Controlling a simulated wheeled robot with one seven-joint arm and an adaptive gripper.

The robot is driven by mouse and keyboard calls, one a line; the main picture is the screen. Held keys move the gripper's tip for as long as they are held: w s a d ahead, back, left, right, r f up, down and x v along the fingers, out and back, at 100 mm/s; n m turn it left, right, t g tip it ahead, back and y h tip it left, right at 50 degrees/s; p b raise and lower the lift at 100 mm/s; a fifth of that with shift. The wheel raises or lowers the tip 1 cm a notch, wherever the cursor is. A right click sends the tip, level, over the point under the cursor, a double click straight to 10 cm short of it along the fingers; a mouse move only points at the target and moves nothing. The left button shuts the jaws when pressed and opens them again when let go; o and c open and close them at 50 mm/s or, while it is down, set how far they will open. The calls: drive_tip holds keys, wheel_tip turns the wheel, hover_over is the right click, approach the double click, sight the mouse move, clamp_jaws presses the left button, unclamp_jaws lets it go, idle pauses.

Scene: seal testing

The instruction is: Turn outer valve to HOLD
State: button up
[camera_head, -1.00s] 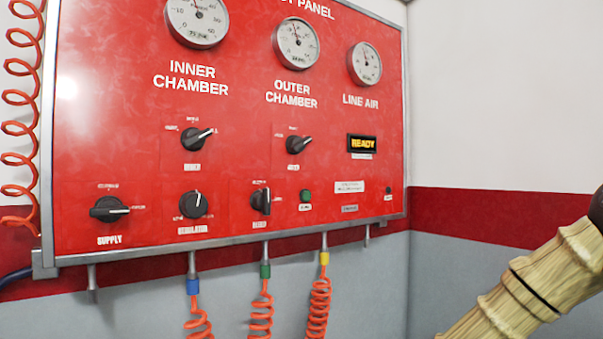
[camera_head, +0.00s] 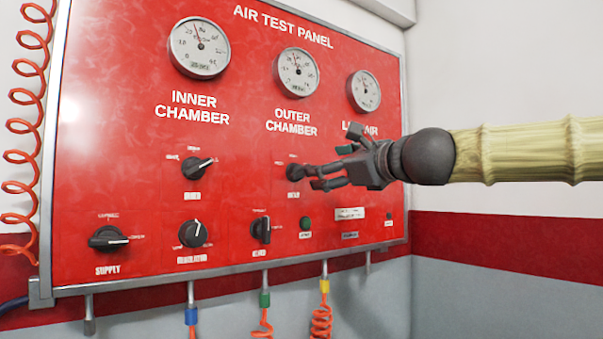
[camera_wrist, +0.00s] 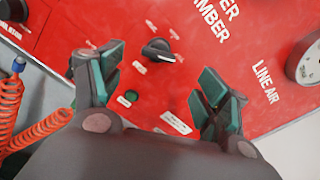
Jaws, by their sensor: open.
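The outer valve is a black knob (camera_head: 294,172) under the OUTER CHAMBER label on the red panel (camera_head: 110,150). In the head view my gripper (camera_head: 318,176) reaches in from the right with its fingers at the knob's right side, partly covering it. In the wrist view the knob (camera_wrist: 158,49) shows whole, beyond the fingertips and between the two fingers. The gripper (camera_wrist: 155,75) is open and empty, its teal pads apart. I see no contact with the knob. The small lettering around the knob is too blurred to read.
The inner valve knob (camera_head: 197,168) is to the left. The supply (camera_head: 107,238), regulator (camera_head: 193,233) and another knob (camera_head: 261,230) line the lower row. A green button (camera_head: 305,223) sits below the outer knob. Gauges (camera_head: 298,74) are above; orange coiled hoses (camera_head: 321,322) hang below.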

sight(301, 168)
drive_tip(key=shift+p+x, duration=1.45)
drive_tip(key=shift+x, duration=3.95)
drive_tip(key=shift+f, duration=0.1)
drive_tip(key=c, duration=1)
